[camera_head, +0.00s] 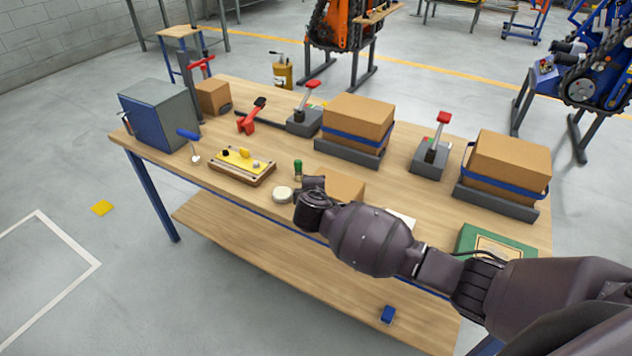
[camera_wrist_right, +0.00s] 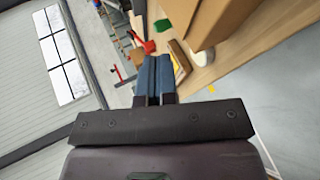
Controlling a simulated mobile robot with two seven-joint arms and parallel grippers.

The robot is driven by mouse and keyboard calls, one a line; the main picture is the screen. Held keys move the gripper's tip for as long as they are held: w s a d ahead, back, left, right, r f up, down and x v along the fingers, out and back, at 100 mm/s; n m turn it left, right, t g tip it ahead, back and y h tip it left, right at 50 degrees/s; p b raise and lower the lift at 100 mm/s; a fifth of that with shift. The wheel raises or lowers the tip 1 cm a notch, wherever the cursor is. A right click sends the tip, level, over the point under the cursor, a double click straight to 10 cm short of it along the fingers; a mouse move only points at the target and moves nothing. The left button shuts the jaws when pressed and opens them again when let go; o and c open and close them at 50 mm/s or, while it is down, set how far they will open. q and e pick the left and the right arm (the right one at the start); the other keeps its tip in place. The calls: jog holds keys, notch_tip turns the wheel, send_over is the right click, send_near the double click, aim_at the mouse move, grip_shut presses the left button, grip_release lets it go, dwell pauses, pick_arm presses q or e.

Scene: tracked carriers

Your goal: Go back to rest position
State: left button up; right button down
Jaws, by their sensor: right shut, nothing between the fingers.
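My right arm reaches in from the right in the head view, over the front edge of the wooden workbench (camera_head: 235,198). Its wrist end is above the bench near a white round disc (camera_head: 282,194) and a green-capped item (camera_head: 298,168). In the right wrist view my right gripper (camera_wrist_right: 154,62) has its two blue-grey fingers together, with nothing between them. A cardboard box (camera_wrist_right: 215,20) shows close to the right of the fingers there. My left gripper is not in view.
On the bench are a grey-blue cabinet (camera_head: 160,118), a yellow-topped board (camera_head: 241,164), two strapped boxes (camera_head: 357,120) (camera_head: 508,162) on grey bases, red-handled levers (camera_head: 437,146) and a green case (camera_head: 495,244). A blue block (camera_head: 387,314) lies on the lower shelf. Floor at left is mostly clear.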

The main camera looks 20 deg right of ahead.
jog(key=s+a+r+m+t+y, duration=0.2)
jog(key=s+a+r+m+y, duration=0.25)
jog(key=s+a+y, duration=0.3)
jog(key=s+d+f+m+h, duration=0.1)
jog(key=s+d+f, duration=0.3)
jog(key=s, duration=0.4)
jog(key=s+d+f+m+g+h, duration=0.1)
jog(key=s+d+f+m, duration=0.3)
jog(key=s, duration=0.5)
jog(key=s+d+f+m+g+h, duration=0.1)
jog(key=s+d+f+m, duration=0.2)
jog(key=s, duration=0.6)
notch_tip(320, 180, down, 3)
jog(key=shift+d+r, duration=0.1)
jog(key=shift+d, duration=0.95)
